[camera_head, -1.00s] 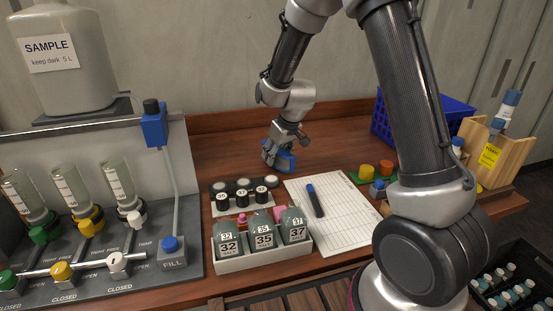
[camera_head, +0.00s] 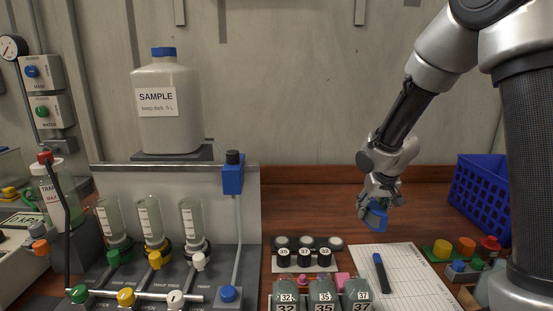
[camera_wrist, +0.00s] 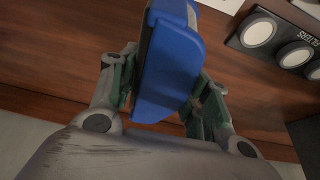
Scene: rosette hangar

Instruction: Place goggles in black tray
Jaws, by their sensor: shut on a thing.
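My gripper (camera_head: 378,206) is shut on a blue thing that I take for the goggles (camera_head: 375,217), over the back part of the wooden table, behind the paper sheet. In the wrist view the goggles (camera_wrist: 170,62) show as a rounded blue body with a dark grey side, between the fingers of my gripper (camera_wrist: 160,95). No lenses can be made out. I cannot tell whether they touch the table. I cannot make out a black tray in the current views.
The paper sheet (camera_head: 405,279) bears a marker (camera_head: 381,272). Left of it stand black-and-white filters (camera_head: 304,258) and grey numbered bottles (camera_head: 322,295). A blue crate (camera_head: 480,197) stands right. A valve panel (camera_head: 180,225) with a sample jug (camera_head: 165,105) fills the left.

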